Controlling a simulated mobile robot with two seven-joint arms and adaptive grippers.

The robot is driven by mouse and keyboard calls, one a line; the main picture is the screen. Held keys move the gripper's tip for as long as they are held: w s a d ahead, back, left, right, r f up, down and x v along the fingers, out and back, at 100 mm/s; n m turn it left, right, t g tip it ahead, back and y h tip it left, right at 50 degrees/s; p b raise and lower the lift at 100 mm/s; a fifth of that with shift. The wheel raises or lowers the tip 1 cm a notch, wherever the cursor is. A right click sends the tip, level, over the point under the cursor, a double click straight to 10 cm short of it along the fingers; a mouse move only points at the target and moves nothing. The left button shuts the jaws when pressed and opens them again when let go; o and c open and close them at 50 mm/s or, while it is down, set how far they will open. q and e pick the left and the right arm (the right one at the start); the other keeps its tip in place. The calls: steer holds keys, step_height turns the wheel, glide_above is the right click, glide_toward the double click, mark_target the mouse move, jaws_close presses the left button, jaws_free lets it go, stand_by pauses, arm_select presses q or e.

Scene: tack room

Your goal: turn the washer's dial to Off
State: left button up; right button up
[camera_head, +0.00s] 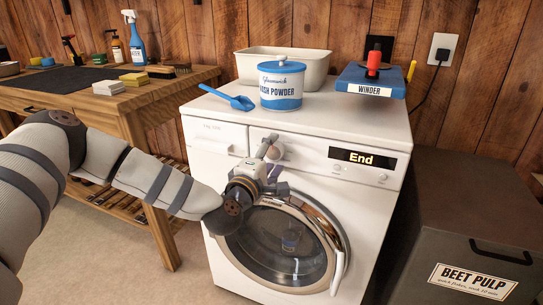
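The white washer (200,165) stands in the middle, with its round glass door shut. Its display (362,157) reads "End". The pale round dial (277,152) is on the front panel, left of the display, and is partly hidden by my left gripper (271,158). That gripper reaches up in front of the door, with its fingertips at the dial. Whether the fingers touch or clamp the dial cannot be told, and the dial's pointer and markings cannot be read. My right gripper is out of view.
On the washer stand a wash powder tin (281,88), a blue scoop (230,97), a cream tub (310,65) and a blue winder box (370,82). A wooden bench (130,122) is at left. A dark beet pulp bin (470,215) stands close at right.

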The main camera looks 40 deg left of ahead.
arm_select(q)
steer(key=v, duration=1.2)
